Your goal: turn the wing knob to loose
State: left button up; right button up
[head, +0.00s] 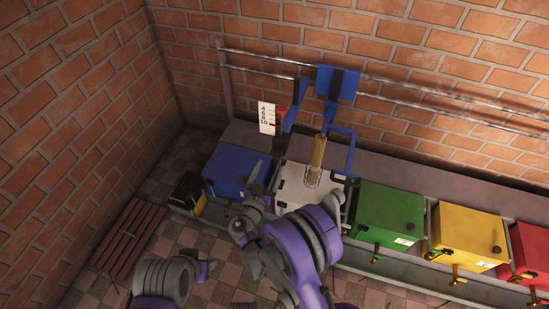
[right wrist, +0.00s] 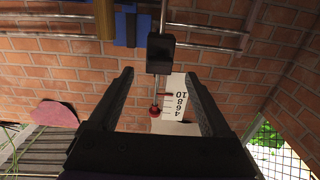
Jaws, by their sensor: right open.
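My right gripper (head: 262,172) is in front of the blue box in the head view. In the right wrist view its two dark fingers (right wrist: 160,73) are spread wide with nothing held between them. Beyond them a black block (right wrist: 160,52) sits on a thin rod with a small red end (right wrist: 155,112). A red part (head: 281,113) also shows beside the scale card in the head view. I cannot tell for sure which part is the wing knob; no clear wings show.
A white numbered card (head: 267,118) hangs by the blue stand (head: 337,84). A brass cylinder (head: 317,155) stands over a pale box. Blue (head: 233,168), green (head: 388,215), yellow (head: 468,236) and red (head: 532,250) boxes line the wall. Metal rails (head: 420,90) cross the brick wall.

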aim_at(275, 156)
jog(key=x, duration=0.5)
jog(key=shift+w+d, duration=0.15)
jog(key=shift+w, duration=0.15)
grip_shut()
